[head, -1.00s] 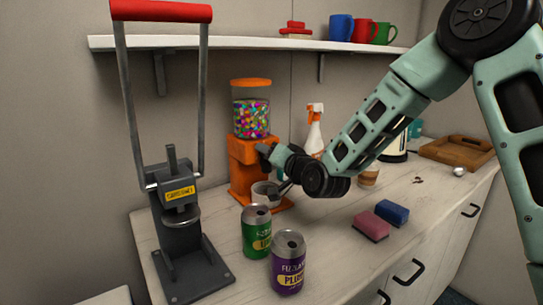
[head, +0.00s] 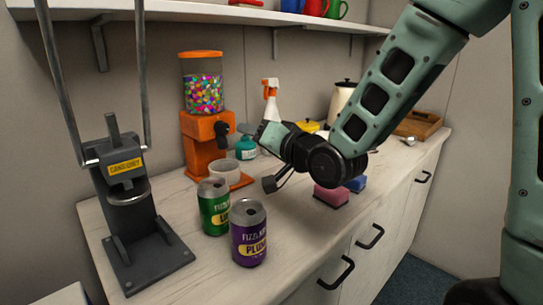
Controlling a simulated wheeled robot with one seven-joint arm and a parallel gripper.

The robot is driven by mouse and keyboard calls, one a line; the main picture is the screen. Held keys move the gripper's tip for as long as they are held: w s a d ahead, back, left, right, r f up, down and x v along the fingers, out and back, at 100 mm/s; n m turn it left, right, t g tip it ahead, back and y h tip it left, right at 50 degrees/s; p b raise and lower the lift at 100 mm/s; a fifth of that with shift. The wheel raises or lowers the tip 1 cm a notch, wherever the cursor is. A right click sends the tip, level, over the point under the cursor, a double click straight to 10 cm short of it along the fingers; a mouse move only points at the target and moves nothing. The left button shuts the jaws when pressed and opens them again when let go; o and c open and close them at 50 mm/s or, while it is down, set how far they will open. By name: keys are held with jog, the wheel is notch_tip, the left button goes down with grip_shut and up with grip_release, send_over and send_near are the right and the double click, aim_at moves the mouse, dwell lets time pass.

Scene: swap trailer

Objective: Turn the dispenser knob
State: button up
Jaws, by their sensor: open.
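The orange dispenser (head: 196,148) stands on the counter at the left centre, with a clear hopper of colourful candy (head: 203,92) on top. Its black knob (head: 222,131) is on the front right side and is uncovered. A pale cup (head: 226,173) sits at the dispenser's base. My gripper (head: 263,131) is open, to the right of the knob and apart from it. The fingers are small and partly hidden by the wrist.
A green can (head: 213,207) and a purple can (head: 248,233) stand in front of the dispenser. A grey can crusher (head: 135,215) is at the left. A teal bottle (head: 246,149) and a spray bottle (head: 271,100) stand behind. A pink sponge (head: 331,196) lies at the right.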

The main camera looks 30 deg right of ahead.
jog(key=shift+b+v, duration=2.35)
jog(key=shift+b, duration=0.9)
jog(key=shift+f, duration=0.1)
